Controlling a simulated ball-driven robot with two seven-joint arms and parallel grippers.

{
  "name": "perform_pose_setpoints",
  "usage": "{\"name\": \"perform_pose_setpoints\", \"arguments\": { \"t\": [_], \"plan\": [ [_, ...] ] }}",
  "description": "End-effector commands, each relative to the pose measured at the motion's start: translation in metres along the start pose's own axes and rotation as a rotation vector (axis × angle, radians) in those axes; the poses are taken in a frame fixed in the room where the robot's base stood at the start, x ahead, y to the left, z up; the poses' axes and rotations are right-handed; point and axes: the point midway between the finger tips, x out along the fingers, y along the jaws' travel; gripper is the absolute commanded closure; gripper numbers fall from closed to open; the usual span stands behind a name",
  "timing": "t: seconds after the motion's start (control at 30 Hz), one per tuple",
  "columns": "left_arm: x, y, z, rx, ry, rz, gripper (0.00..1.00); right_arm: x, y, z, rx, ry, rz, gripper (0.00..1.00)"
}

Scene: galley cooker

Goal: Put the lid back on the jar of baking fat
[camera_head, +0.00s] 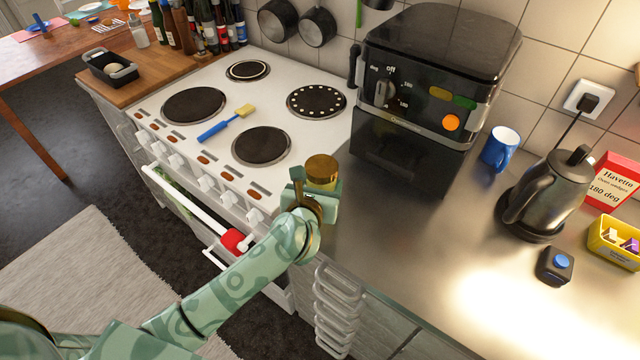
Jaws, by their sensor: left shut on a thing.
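The round gold-brown lid (322,168) shows at the end of my left arm, near the front edge of the steel counter, just right of the cooker. My left gripper (316,188) is shut on it. The fingers and wrist cover what is beneath, so I cannot tell whether the lid touches anything below. I cannot make out the jar of baking fat. My right gripper is not in view.
A black air fryer (425,85) stands behind my left gripper. The white cooker (275,185) to the left bears a blue brush (215,128). A blue mug (499,149), kettle (550,195) and yellow box (612,243) stand right. The counter's front middle is clear.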

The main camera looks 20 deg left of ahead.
Motion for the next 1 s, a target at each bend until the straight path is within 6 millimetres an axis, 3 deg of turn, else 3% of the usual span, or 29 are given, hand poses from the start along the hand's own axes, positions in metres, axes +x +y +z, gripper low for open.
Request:
{"name": "perform_pose_setpoints", "arguments": {
  "t": [0.17,0.2,0.27,0.67,1.0],
  "plan": [
    [0.002,0.000,-0.003,0.000,-0.002,0.000,1.00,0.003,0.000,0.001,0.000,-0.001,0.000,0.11],
    [0.002,0.000,-0.004,0.000,0.000,0.000,0.31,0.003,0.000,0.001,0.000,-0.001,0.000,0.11],
    [0.001,0.000,-0.003,0.000,0.000,0.000,0.15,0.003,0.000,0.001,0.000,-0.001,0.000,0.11],
    [-0.004,0.000,0.001,0.000,0.001,0.000,0.15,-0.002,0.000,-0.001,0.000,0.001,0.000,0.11],
    [-0.073,0.000,0.001,0.000,0.001,-0.002,0.15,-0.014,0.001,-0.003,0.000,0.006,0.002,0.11]
  ]
}}
